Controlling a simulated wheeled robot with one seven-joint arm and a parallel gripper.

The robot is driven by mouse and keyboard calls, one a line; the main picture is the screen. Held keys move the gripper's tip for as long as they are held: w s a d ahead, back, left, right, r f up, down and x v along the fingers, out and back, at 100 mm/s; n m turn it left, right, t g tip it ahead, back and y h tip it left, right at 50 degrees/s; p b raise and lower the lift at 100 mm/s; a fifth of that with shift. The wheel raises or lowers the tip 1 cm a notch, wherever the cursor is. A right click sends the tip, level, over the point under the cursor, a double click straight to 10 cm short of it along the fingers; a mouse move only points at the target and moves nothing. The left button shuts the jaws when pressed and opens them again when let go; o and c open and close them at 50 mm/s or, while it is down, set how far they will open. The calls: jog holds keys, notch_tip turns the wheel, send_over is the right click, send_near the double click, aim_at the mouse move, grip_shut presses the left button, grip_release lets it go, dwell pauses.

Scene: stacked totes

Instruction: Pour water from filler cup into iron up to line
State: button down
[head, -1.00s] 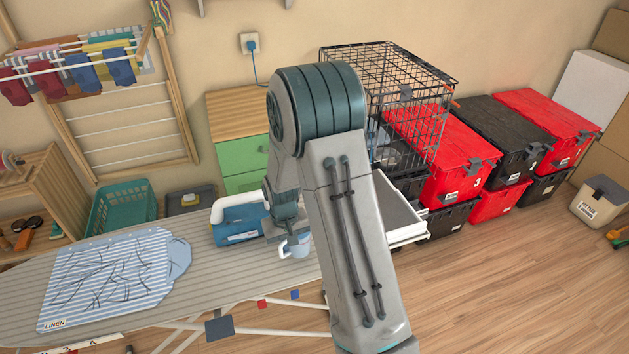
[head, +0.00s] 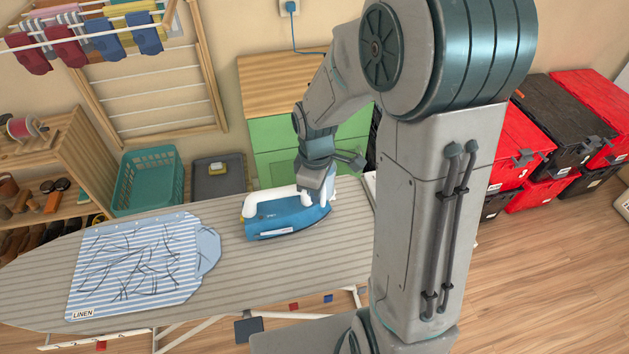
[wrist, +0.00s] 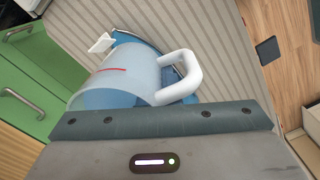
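The blue iron (head: 285,218) with a white handle sits on the striped ironing board (head: 235,270). My gripper (head: 322,190) is above the iron's right end. The pale filler cup (head: 331,186) is mostly hidden by it. In the wrist view the cup (wrist: 130,78) is translucent, with a white handle (wrist: 181,78) and bluish water low at its left. A red line shows on its side. The gripper is shut on the cup; its fingertips are hidden. Part of the blue iron and a small white piece (wrist: 101,43) show behind the cup. I cannot see the iron's water level.
A striped shirt (head: 135,265) lies on the board's left part. A green-drawered cabinet (head: 275,140) stands behind the board. A teal basket (head: 148,180) and a grey box (head: 218,180) stand on the floor behind. Stacked red and black totes (head: 560,125) are at the right.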

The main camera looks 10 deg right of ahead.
jog(key=shift+s+d+f+g, duration=0.15)
jog(key=shift+f+g, duration=0.3)
jog(key=shift+f, duration=0.35)
jog(key=shift+s+a+f+g, duration=0.15)
jog(key=shift+f+g, duration=0.25)
jog(key=shift+f, duration=0.45)
jog(key=shift+s+d+f+g, duration=0.1)
jog(key=shift+s+f+g, duration=0.1)
jog(key=shift+f+g, duration=0.45)
jog(key=shift+f, duration=0.1)
jog(key=shift+s+f+g+y+p, duration=0.2)
jog(key=shift+g+y+p, duration=0.1)
jog(key=shift+g+p, duration=0.65)
dwell(0.7)
jog(key=shift+r+g+p, duration=0.2)
jog(key=shift+g+p, duration=0.5)
jog(key=shift+r+g+p, duration=0.2)
jog(key=shift+g+p, duration=0.45)
dwell(2.6)
